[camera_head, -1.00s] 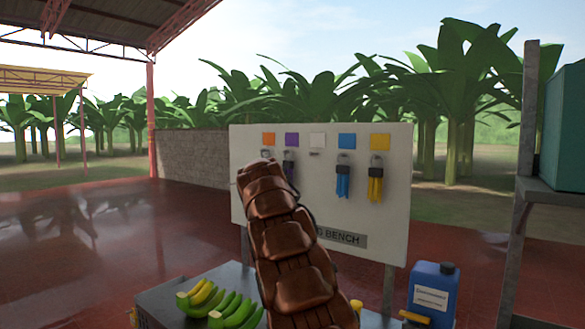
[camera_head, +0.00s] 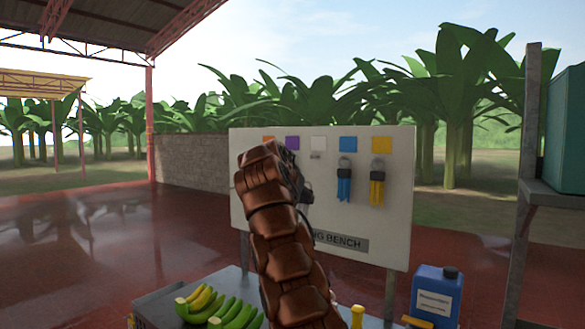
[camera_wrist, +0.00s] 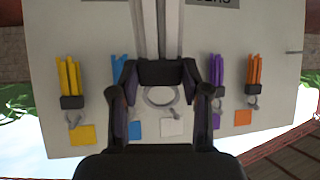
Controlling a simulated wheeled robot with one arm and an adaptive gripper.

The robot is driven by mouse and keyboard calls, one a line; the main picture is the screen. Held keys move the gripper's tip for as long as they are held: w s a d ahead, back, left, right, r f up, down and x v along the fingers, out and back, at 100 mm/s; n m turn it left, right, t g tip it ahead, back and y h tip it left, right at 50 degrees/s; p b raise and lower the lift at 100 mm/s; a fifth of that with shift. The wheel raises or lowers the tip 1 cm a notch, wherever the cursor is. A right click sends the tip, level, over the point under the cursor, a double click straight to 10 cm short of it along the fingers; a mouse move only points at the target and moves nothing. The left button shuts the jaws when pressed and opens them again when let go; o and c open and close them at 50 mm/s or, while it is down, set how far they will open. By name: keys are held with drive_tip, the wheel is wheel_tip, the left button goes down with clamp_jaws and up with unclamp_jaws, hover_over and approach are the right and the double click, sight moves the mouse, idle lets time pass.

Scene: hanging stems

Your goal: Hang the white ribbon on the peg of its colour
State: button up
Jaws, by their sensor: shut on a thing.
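My gripper (camera_wrist: 158,72) is shut on the dark band of the white ribbon (camera_wrist: 158,28) in the wrist view. That view shows the board upside down. The ribbon's white strips run to the top of the picture, and its pale ring (camera_wrist: 160,97) points toward the white square (camera_wrist: 172,128). In the head view the white square (camera_head: 319,143) has a small bare peg (camera_head: 315,156) below it. My arm hides the gripper and ribbon there. In the wrist view the ring lies a little off the square's middle, and its distance from the board is unclear.
Blue (camera_head: 344,184) and yellow (camera_head: 377,187) ribbons hang right of the white peg. Purple (camera_wrist: 217,75) and orange (camera_wrist: 254,74) ribbons hang on the other side, in the wrist view. Bananas (camera_head: 235,312) and a blue jug (camera_head: 437,296) stand in front below.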

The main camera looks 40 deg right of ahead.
drive_tip(key=shift+s+d+r+m+h, duration=0.1)
drive_tip(key=shift+d+r+m+h, duration=0.1)
drive_tip(key=shift+r, duration=0.2)
drive_tip(key=shift+s+d+r+m+h, duration=0.1)
drive_tip(key=shift+d+r, duration=0.05)
drive_tip(key=shift+r, duration=0.25)
drive_tip(key=shift+r, duration=0.15)
drive_tip(key=shift+d, duration=0.1)
drive_tip(key=shift+s+d, duration=0.1)
drive_tip(key=shift+r+g, duration=0.25)
drive_tip(key=shift+g, duration=0.05)
drive_tip(key=shift+d+r+h, duration=0.15)
drive_tip(key=shift+h, duration=0.15)
